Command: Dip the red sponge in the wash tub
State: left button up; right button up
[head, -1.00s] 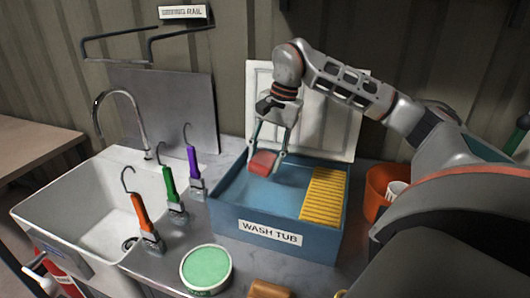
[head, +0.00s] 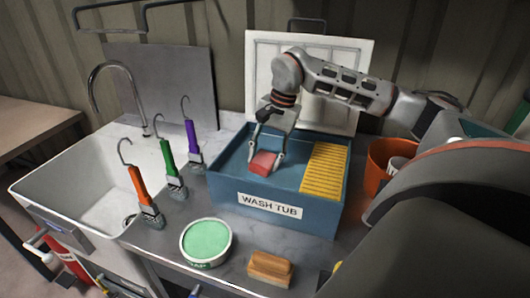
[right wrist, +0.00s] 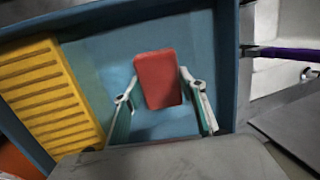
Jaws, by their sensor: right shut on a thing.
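The red sponge (head: 262,163) is between the fingers of my right gripper (head: 266,158), which is shut on it. The sponge also shows in the right wrist view (right wrist: 158,80), between both fingers. The blue wash tub (head: 232,192) stands on the counter with a "WASH TUB" label on its front. The gripper holds the sponge inside the tub's outline, over the open part left of a yellow ribbed rack (head: 325,172). I cannot tell whether the sponge touches the water. My left gripper is not in view.
A white sink (head: 60,190) with a tap is at the left. A green round tin (head: 206,241) and a brown block (head: 270,268) sit in front. An orange bucket (head: 381,160) is at the right.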

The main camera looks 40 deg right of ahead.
aim_at(265, 158)
jog(key=shift+f+b, duration=0.6)
jog(key=shift+f, duration=1.55)
notch_tip(265, 158, up, 3)
jog(key=p, duration=0.3)
jog(key=shift+r+p, duration=0.35)
jog(key=shift+r, duration=4.4)
